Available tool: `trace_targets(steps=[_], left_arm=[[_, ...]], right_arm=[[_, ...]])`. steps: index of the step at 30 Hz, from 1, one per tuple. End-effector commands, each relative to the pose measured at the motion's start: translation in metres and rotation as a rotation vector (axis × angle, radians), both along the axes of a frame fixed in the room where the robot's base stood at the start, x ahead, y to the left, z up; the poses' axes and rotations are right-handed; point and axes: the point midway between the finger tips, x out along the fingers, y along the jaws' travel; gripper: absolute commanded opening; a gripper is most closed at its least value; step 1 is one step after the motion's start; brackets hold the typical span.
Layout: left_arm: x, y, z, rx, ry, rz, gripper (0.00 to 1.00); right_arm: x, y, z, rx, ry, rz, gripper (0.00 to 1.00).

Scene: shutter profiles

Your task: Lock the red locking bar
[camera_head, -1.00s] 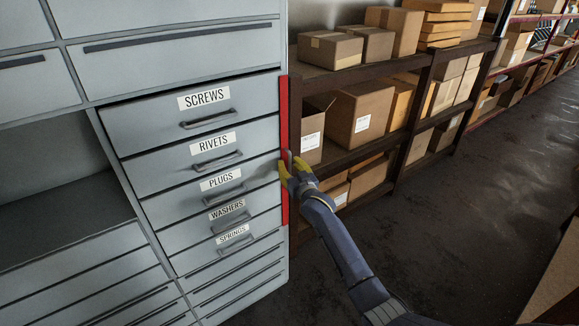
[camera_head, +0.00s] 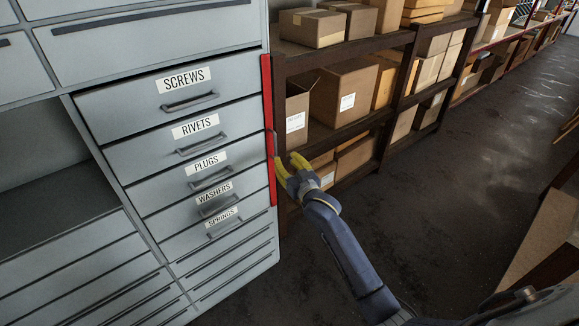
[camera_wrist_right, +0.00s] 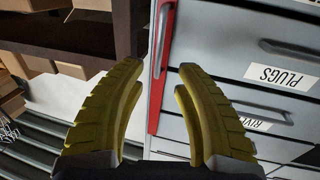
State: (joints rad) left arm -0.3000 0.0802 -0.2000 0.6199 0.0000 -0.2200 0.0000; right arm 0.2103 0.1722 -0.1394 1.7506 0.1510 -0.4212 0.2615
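The red locking bar (camera_head: 267,95) stands upright along the right edge of the labelled drawer stack, with a small grey handle (camera_head: 272,143) partway down. It also shows in the right wrist view (camera_wrist_right: 155,110), with its handle (camera_wrist_right: 162,38) beyond the fingertips. My right gripper (camera_head: 286,158), with yellow fingers, is just right of the bar, close to the handle. In the wrist view it (camera_wrist_right: 160,68) is open, with nothing held between its fingers. Whether the bar overlaps the drawer fronts is hard to tell. My left gripper is not in view.
The grey cabinet (camera_head: 155,40) has drawers labelled SCREWS (camera_head: 140,97), RIVETS, PLUGS, WASHERS and SPRINGS. A dark shelf rack (camera_head: 350,130) with cardboard boxes stands close behind and right of my gripper. The floor (camera_head: 440,200) at the right is open.

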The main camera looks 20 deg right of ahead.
Motion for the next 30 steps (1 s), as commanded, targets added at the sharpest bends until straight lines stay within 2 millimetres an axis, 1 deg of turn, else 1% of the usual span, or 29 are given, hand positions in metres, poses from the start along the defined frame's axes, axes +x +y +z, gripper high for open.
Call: trace_targets(steps=[1,3,9,26,27,28,29,30], left_arm=[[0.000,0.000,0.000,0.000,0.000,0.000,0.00],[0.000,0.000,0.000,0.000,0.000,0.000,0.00],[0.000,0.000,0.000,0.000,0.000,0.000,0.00],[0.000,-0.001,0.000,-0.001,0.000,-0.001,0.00],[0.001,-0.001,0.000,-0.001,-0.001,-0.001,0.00],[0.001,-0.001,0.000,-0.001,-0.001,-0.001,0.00],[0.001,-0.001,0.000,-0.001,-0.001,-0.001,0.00],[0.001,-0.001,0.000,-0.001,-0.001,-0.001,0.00]], right_arm=[[-0.007,-0.001,-0.001,0.000,0.000,0.000,0.33],[-0.013,-0.002,0.000,0.000,-0.001,0.000,0.33],[-0.023,-0.003,0.000,-0.001,-0.001,0.000,0.33],[-0.024,-0.003,0.001,-0.014,-0.008,0.001,0.33],[-0.023,-0.003,-0.002,-0.031,-0.010,0.000,0.33],[-0.021,-0.005,-0.009,-0.040,0.000,-0.002,0.33],[-0.020,-0.006,-0.018,-0.050,0.012,-0.005,0.33],[-0.017,-0.008,-0.033,-0.063,0.032,-0.008,0.33]])
